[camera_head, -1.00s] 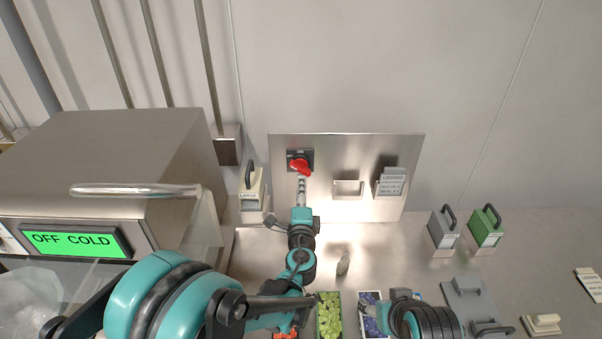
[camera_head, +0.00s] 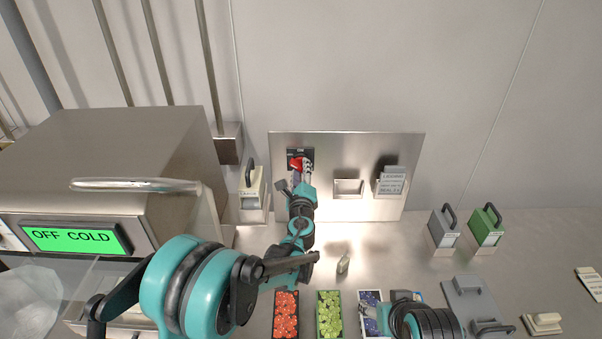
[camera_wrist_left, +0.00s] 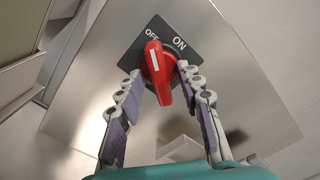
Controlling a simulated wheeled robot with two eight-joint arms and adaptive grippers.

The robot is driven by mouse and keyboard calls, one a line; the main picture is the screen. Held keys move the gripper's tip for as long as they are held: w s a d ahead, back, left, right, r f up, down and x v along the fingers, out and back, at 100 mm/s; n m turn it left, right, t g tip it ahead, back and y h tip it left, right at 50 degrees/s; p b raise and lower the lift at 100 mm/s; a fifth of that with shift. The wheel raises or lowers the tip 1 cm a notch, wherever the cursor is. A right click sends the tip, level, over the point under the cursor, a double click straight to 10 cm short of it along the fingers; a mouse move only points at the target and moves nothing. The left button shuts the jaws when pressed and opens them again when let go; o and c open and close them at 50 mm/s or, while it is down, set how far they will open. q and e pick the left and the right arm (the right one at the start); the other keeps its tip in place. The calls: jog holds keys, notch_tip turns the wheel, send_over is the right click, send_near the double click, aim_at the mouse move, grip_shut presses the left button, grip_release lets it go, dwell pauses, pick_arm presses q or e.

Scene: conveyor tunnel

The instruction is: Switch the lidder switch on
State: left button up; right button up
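The lidder switch is a red rotary knob (camera_head: 295,163) on a dark plate on the upright steel panel. In the left wrist view the red knob (camera_wrist_left: 155,66) has a white mark beside the OFF label, and ON is to its right. My left gripper (camera_head: 301,172) is at the switch and partly covers it. In the left wrist view its open fingers (camera_wrist_left: 161,72) stand on either side of the knob; contact cannot be told. My right gripper (camera_head: 369,314) is low over the blue-fruit tray, and its finger state is unclear.
A steel machine (camera_head: 120,150) with a green "OFF COLD" display (camera_head: 72,238) stands left. A recessed handle (camera_head: 348,188) and a label holder (camera_head: 390,183) are on the panel. Fruit trays, including a red one (camera_head: 286,315), lie below. Grey and green handled blocks (camera_head: 486,227) stand right.

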pick_arm(q)
grip_shut()
jog(key=shift+m, duration=0.4)
jog(key=m, duration=0.4)
jog(key=m+b, duration=0.1)
jog(key=m, duration=0.5)
dwell(0.8)
grip_release()
